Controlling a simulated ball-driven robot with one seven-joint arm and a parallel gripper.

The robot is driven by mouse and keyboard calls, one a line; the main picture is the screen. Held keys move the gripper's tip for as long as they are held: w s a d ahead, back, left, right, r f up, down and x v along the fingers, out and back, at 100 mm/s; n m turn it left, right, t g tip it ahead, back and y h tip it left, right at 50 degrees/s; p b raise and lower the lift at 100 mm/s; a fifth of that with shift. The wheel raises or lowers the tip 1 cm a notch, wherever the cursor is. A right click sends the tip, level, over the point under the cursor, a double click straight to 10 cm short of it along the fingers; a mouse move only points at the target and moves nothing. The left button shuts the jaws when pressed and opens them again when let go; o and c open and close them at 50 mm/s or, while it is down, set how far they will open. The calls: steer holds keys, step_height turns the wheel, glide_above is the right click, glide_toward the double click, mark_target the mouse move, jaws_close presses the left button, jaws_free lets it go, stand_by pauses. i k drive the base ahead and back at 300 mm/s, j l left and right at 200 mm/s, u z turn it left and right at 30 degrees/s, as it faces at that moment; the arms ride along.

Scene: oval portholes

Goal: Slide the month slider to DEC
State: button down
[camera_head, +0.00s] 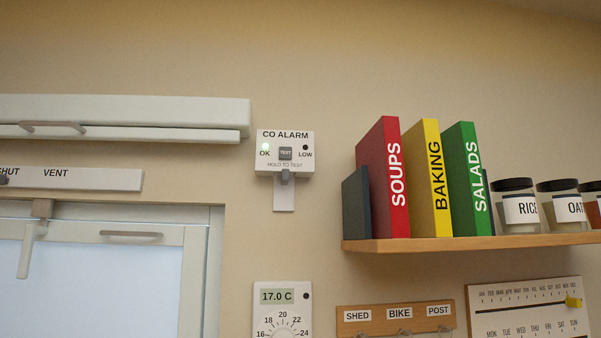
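A white perpetual calendar board (530,318) hangs at the lower right of the head view, cut off by the bottom edge. A row of small month labels runs along its top, above a dark slot (520,306). A yellow slider knob (573,301) sits at the right end of this slot, below the last labels at the DEC end. The labels are too small to tell its exact alignment. A row of weekday labels shows below, partly cut off. My gripper is not in view.
A wooden shelf (470,243) with books and jars juts out above the calendar. A hook rail (395,314) and a thermostat (282,305) are to its left. A CO alarm (286,160) and a window frame (170,236) are farther left.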

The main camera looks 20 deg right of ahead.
mark_target(573, 302)
steer(key=z, duration=1.4)
